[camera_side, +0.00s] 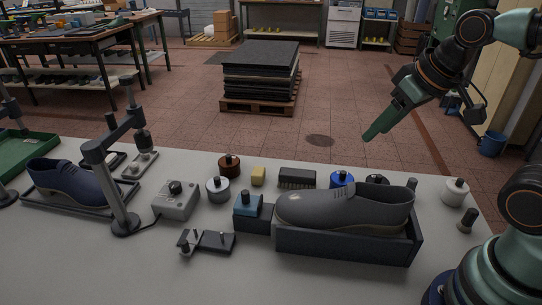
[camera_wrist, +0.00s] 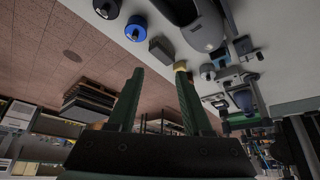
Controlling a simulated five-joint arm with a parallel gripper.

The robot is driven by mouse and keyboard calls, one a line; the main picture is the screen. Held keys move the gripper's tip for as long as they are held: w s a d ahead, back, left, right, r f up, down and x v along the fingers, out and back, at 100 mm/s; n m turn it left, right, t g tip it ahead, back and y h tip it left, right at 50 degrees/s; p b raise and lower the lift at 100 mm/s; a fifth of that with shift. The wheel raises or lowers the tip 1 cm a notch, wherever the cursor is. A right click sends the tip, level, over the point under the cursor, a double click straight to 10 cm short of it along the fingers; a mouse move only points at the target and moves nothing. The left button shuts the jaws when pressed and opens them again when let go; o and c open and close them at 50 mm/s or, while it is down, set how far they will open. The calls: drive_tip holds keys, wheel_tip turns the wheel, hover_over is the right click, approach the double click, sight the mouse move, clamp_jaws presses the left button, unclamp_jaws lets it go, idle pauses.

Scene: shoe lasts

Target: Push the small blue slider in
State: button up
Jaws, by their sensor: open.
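The small blue slider (camera_side: 248,203) is a blue block with a dark knob on top, set at a dark base left of the grey shoe's toe. How far in it sits is too small to tell. In the wrist view the slider's area is small, and I cannot pick it out surely. My gripper (camera_side: 376,129) hangs in the air beyond the table's back edge, well up and right of the slider, touching nothing. In the wrist view my gripper (camera_wrist: 160,72) has its two green fingers apart with nothing between them.
A grey shoe (camera_side: 345,206) lies in a dark open box beside the slider. A grey control box (camera_side: 176,201) and a post stand left.

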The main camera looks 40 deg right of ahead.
drive_tip(key=shift+o, duration=0.2)
drive_tip(key=n+g, duration=0.5)
drive_tip(key=g, duration=0.1)
hover_over(245, 192)
wheel_tip(245, 192, down, 4)
wheel_tip(245, 192, down, 12)
drive_tip(key=shift+f, duration=0.15)
clamp_jaws()
drive_tip(key=shift+m, duration=0.3)
idle(0.8)
